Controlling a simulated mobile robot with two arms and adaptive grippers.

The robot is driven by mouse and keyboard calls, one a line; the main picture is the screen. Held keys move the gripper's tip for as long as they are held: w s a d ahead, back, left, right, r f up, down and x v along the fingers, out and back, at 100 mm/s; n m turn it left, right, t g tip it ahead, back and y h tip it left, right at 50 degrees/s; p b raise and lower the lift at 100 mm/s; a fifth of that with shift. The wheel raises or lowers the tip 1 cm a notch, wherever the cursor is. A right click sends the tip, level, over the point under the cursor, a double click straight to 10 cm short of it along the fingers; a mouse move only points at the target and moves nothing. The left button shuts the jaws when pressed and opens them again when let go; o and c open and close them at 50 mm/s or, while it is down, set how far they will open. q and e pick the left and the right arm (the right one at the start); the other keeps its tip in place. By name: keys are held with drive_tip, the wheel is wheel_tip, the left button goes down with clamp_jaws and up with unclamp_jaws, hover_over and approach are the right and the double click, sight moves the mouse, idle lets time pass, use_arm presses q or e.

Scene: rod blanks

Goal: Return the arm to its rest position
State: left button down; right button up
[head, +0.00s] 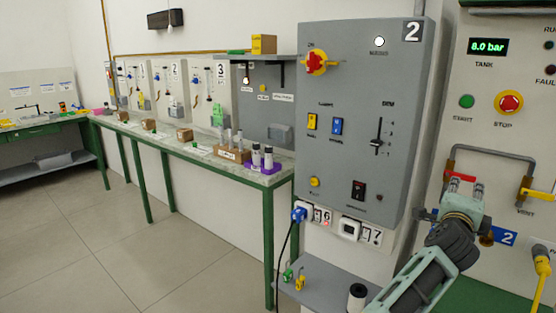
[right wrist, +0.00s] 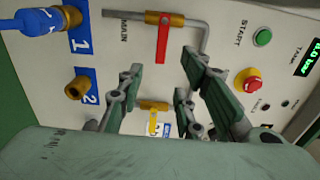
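My right gripper (head: 460,185) is in front of the compressed-air panel (head: 478,105) at the right of the head view. In the right wrist view its fingers (right wrist: 162,66) are spread, with nothing held between them. The red valve handle (right wrist: 163,38) on the MAIN pipe shows beyond the fingertips. The yellow VENT handle (right wrist: 153,122) shows through the gap between the fingers. Whether a finger touches the panel cannot be told. My left gripper is not in view.
A grey control cabinet (head: 350,200) marked 2 stands left of my right arm, above a low grey shelf (head: 325,285). A blue plug (right wrist: 30,22) sits in port 1; port 2 (right wrist: 75,90) is empty. A long green-legged bench (head: 205,155) runs left. The floor (head: 120,240) is clear.

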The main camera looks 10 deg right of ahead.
drive_tip(key=s+a+f+n+g+y, duration=0.1)
drive_tip(key=s+a+f+n+y, duration=0.4)
drive_tip(key=a+f+n, duration=0.55)
drive_tip(key=s+a+f+n+y, duration=0.4)
drive_tip(key=a+f+n, duration=0.6)
drive_tip(key=f, duration=0.2)
drive_tip(key=s+a+f+n+g+y, duration=0.2)
drive_tip(key=s+a+f+n, duration=0.1)
drive_tip(key=s+a+f, duration=0.4)
drive_tip(key=s+a+f+n+g+y, duration=0.1)
drive_tip(key=s+a+f+n+g, duration=0.25)
drive_tip(key=s, duration=0.55)
drive_tip(key=s+a+f+n+g+y, duration=0.2)
drive_tip(key=s+a+f+n, duration=0.15)
drive_tip(key=s+a, duration=0.35)
wheel_tip(320, 180, down, 26)
drive_tip(key=s+r+g, duration=0.1)
drive_tip(key=s, duration=0.1)
drive_tip(key=s+d+f, duration=0.2)
drive_tip(key=s+f, duration=0.6)
drive_tip(key=s+d+f+g, duration=0.1)
drive_tip(key=s+f, duration=0.8)
drive_tip(key=shift+s+d+p, duration=0.25)
drive_tip(key=shift+d+p, duration=0.05)
drive_tip(key=shift+d, duration=0.1)
drive_tip(key=shift+f, duration=0.1)
drive_tip(key=shift+s, duration=0.1)
